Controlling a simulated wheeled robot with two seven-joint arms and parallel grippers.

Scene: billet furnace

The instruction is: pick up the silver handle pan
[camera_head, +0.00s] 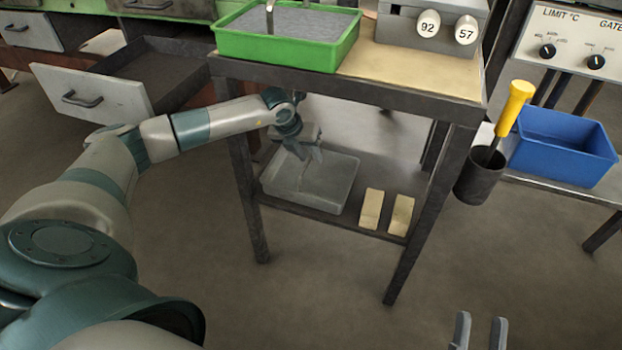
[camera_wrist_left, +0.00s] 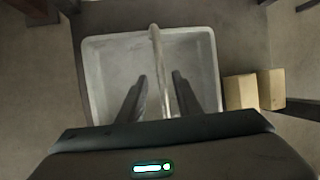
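The grey pan (camera_head: 335,185) with a thin silver bar handle arching over it sits on the lower shelf of the table. In the left wrist view the pan (camera_wrist_left: 92,75) shows from above, and its silver handle (camera_wrist_left: 155,60) runs between my finger tips. My left gripper (camera_head: 308,158) reaches in under the table top, over the pan; in the wrist view its fingers (camera_wrist_left: 159,78) are apart, one on each side of the handle, with gaps visible. My right gripper (camera_head: 480,332) is at the bottom right edge, its fingers apart and empty.
Two pale bricks (camera_head: 371,209) stand right of the pan on the shelf (camera_head: 322,217). The table top (camera_head: 400,78) above holds a green tray (camera_head: 285,52) and a grey box. A black cup (camera_head: 477,178) with a yellow-handled tool hangs at the right leg. A blue bin (camera_head: 565,150) stands farther right.

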